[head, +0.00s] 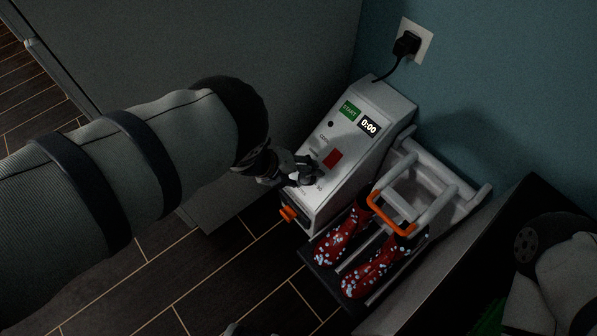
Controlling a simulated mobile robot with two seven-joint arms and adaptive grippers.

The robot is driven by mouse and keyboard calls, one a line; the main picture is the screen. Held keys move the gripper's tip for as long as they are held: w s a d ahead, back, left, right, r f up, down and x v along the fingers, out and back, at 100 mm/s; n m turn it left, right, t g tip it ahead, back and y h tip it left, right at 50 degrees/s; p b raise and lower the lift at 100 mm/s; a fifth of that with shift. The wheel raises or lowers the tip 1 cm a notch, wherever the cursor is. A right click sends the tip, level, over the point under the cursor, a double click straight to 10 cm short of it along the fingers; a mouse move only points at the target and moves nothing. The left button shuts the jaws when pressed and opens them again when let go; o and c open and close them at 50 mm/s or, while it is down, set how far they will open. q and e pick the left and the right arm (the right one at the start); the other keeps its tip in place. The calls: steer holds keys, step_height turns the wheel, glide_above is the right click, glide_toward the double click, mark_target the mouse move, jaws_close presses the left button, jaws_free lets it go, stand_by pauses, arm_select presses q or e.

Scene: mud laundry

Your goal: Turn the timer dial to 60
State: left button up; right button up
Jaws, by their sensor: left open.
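The boot machine (345,150) is a pale grey box with a sloped front panel. It has a green START label (349,111) and a lit display (369,126) reading 0:00. My left gripper (308,176) is open at the lower part of the panel, over the printed markings. The timer dial is not clearly visible; the dark gripper covers that part of the panel, and I cannot tell whether the fingers touch it. Part of my right arm shows at the lower right edge, but its gripper is not visible.
A red square (332,158) is on the panel, and an orange part (288,214) sticks out at the lower front. Red spotted boots (367,277) stand on the machine's right side below an orange-gripped handle (391,213). A black plug (406,44) sits in the wall socket. Dark floor is clear at lower left.

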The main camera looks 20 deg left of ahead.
arm_select(q)
steer(key=v, duration=1.2)
